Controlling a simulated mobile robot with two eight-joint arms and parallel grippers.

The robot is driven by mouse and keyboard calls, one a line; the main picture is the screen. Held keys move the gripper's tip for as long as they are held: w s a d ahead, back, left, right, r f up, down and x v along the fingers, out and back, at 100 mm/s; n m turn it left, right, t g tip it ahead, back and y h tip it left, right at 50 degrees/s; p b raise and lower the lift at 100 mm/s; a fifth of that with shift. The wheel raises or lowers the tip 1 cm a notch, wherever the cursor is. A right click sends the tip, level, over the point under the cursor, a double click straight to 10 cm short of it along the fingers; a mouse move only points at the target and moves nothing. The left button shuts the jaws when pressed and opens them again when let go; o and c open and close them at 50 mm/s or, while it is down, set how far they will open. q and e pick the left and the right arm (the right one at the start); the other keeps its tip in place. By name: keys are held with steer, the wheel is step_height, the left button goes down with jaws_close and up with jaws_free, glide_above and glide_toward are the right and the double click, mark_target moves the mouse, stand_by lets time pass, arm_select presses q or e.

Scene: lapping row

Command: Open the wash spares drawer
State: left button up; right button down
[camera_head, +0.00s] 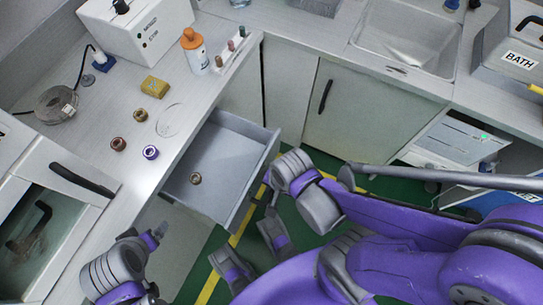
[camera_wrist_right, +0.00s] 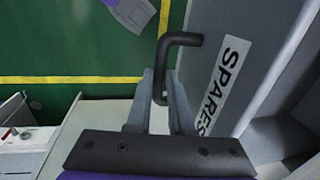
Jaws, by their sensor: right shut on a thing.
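The wash spares drawer (camera_head: 215,170) stands pulled out below the left counter, its grey inside showing. A small brownish ring (camera_head: 195,178) lies in it. In the right wrist view, the white SPARES label (camera_wrist_right: 222,85) is on the drawer front. My right gripper (camera_wrist_right: 161,88) is shut on the black bent drawer handle (camera_wrist_right: 183,39), which passes between its fingers. In the head view my right wrist is beside the drawer front and hides the handle and fingertips. My left gripper (camera_head: 158,232) is low at the left, near the counter edge; its jaw opening is unclear.
The left counter holds small rings (camera_head: 151,152), a yellow block (camera_head: 154,87), an orange-capped bottle (camera_head: 194,52) and a coiled device (camera_head: 57,104). A closed cabinet door (camera_head: 365,110) is behind the drawer. Green floor (camera_head: 210,250) with yellow lines lies in front.

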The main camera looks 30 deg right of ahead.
steer(key=c, duration=0.8)
jaws_free()
step_height(320, 180, up, 11)
steer(key=s+d+p, duration=0.1)
steer(key=p, duration=0.5)
steer(key=shift+s+f, duration=0.15)
steer(key=shift+s, duration=0.15)
steer(key=w+d+r+n+t+h+p, duration=0.1)
steer(key=w+d+r+n+t+p, duration=0.1)
steer(key=w+r+n+p, duration=0.3)
steer(key=w+r+n+t, duration=0.1)
steer(key=w+r+n, duration=0.2)
steer(key=r+n, duration=0.3)
steer(key=shift+r+n+t+p, duration=0.3)
steer(key=shift+r+n+p, duration=0.1)
steer(key=shift+r, duration=0.4)
